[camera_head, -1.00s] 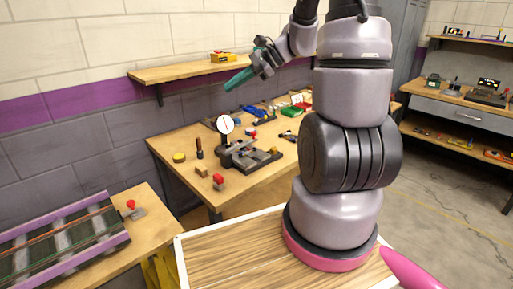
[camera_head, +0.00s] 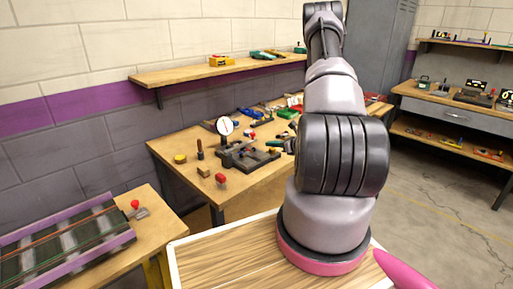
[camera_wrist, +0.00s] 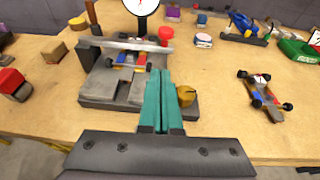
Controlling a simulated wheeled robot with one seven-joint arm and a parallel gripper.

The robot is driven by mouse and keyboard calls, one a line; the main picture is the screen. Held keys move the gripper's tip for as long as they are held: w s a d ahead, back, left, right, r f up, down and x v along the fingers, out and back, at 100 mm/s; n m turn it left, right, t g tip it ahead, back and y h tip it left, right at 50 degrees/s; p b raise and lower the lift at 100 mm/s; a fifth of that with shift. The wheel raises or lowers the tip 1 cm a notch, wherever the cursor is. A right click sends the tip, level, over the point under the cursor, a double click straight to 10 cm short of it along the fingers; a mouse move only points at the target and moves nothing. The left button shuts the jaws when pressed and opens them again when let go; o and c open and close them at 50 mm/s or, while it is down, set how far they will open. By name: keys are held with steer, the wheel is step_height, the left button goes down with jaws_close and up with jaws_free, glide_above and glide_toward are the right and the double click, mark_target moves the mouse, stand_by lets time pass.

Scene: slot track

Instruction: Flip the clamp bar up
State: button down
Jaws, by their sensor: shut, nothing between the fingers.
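The clamp bar (camera_wrist: 122,45) is a pale grey bar lying flat across the back of a dark grey fixture (camera_wrist: 108,88) in the wrist view. A small toy car (camera_wrist: 128,61) sits in the fixture just in front of the bar. A red knob (camera_wrist: 166,34) shows near the bar's right end. My gripper (camera_wrist: 160,76) has teal fingers, shut and empty, reaching over the right part of the fixture, short of the bar. A brass-yellow knob (camera_wrist: 186,96) is just right of the fingers. In the head view my gripper (camera_head: 270,143) is small beside the fixture (camera_head: 247,158).
A dial gauge (camera_head: 225,126) stands behind the fixture. A loose car (camera_wrist: 264,94) lies to its right, a red block (camera_wrist: 12,83) to its left. A purple-railed track (camera_head: 65,245) is on the near left table. A wall shelf (camera_head: 215,73) hangs above.

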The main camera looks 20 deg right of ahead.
steer(key=shift+s+d+f+h, duration=0.2)
steer(key=shift+d+f+h, duration=0.15)
steer(key=shift+f, duration=0.2)
steer(key=shift+w, duration=0.1)
steer(key=x, duration=1)
steer(key=shift+r, duration=0.1)
